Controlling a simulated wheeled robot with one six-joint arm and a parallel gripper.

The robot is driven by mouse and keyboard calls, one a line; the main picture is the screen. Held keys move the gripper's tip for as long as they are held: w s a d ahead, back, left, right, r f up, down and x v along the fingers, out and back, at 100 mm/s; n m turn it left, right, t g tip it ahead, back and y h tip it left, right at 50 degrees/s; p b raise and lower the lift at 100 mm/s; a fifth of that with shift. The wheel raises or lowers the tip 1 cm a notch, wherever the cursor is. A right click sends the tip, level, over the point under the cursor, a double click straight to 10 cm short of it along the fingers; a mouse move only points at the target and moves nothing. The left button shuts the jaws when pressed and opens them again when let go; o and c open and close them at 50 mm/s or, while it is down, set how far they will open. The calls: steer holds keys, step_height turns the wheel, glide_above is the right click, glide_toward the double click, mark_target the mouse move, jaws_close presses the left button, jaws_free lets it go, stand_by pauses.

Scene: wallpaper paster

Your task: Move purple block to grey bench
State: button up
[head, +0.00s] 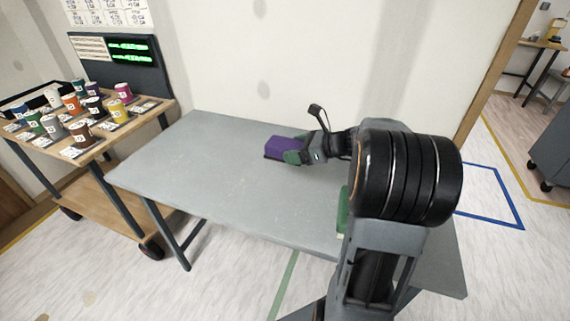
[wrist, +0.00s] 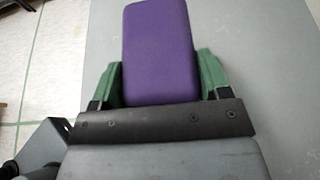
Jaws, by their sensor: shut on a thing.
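The purple block (head: 284,147) is in my gripper (head: 297,155), over the middle of the grey bench (head: 190,160) in the head view. In the wrist view, the purple block (wrist: 158,50) sits between the two green fingers of my gripper (wrist: 158,82), which press on its sides. The grey bench top (wrist: 250,60) lies behind the block there. I cannot tell whether the block's underside touches the bench or is slightly above it.
A wooden cart (head: 100,150) with several coloured cups stands left of the bench. A green object (head: 343,208), partly hidden by my arm, is at the bench's right part. The wall (head: 270,60) is behind the bench. The bench's left half is clear.

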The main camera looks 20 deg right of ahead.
steer(key=b, duration=0.1)
glide_above(286, 168)
steer(key=s, duration=0.2)
step_height(286, 168, down, 5)
steer(key=shift+a+f, duration=0.1)
steer(key=shift+a, duration=0.05)
steer(key=shift+w+f+b, duration=0.3)
steer(key=shift+w+f, duration=0.25)
steer(key=shift+w, duration=0.05)
steer(key=shift+w+f+b, duration=0.15)
steer(key=shift+f+b, duration=0.15)
steer(key=shift+f, duration=0.65)
steer(key=shift+w+f+b, duration=0.15)
steer(key=shift+f+b, duration=0.15)
steer(key=shift+f, duration=0.6)
steer(key=shift+f, duration=0.1)
steer(key=shift+f, duration=0.15)
steer(key=o, duration=1)
